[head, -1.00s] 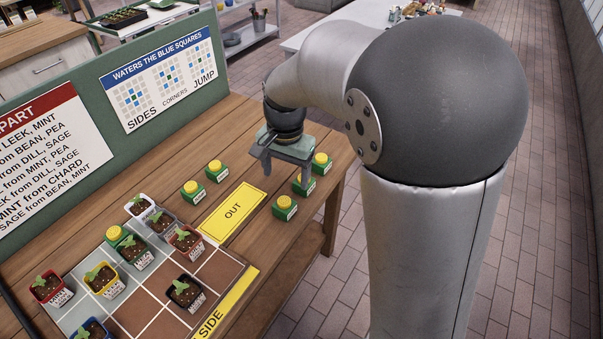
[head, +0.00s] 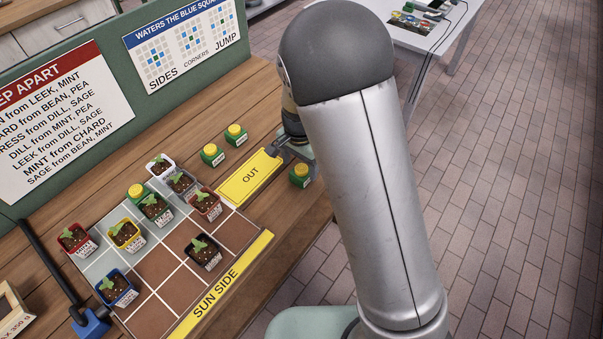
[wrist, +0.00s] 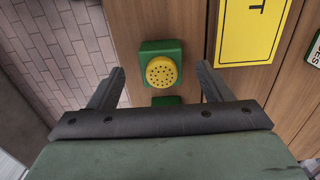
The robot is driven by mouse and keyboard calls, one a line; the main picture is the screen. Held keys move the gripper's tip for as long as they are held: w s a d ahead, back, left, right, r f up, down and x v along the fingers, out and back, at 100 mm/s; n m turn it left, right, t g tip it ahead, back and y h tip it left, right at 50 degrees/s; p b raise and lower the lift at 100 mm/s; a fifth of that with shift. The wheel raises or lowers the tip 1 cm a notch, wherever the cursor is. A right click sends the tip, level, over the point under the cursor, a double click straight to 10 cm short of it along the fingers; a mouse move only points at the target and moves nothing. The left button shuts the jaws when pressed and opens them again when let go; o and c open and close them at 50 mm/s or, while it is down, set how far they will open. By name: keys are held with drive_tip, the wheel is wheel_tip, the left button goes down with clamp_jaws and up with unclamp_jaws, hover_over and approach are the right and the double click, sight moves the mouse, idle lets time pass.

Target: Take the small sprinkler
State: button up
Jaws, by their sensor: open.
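Small green sprinklers with yellow domed tops stand on the wooden table. In the wrist view one sprinkler (wrist: 161,72), its yellow top dotted with holes, lies between the spread fingers of my gripper (wrist: 160,78), with gaps on both sides. Part of another green block (wrist: 166,101) shows nearer the palm. In the head view my gripper (head: 281,157) is low at the OUT plate's right end, partly hidden by my arm. A sprinkler (head: 300,177) shows beside it. Two sprinklers stand behind the plate, one left (head: 212,155) and one right (head: 236,135). I cannot tell which is the small one.
A tiled planting grid (head: 170,292) holds several potted seedlings and one sprinkler (head: 136,192). The yellow OUT plate (head: 250,178) lies beside it. A green board (head: 140,100) with posters stands behind. A blue-ended tool (head: 92,322) lies at front left.

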sight(302, 168)
drive_tip(key=f, duration=0.3)
drive_tip(key=f+p, duration=0.1)
drive_tip(key=f, duration=0.1)
drive_tip(key=shift+w+d, duration=0.25)
drive_tip(key=shift+w, duration=0.15)
drive_tip(key=c, duration=1.1)
drive_tip(key=shift+c, duration=0.2)
drive_tip(key=shift+r, duration=0.1)
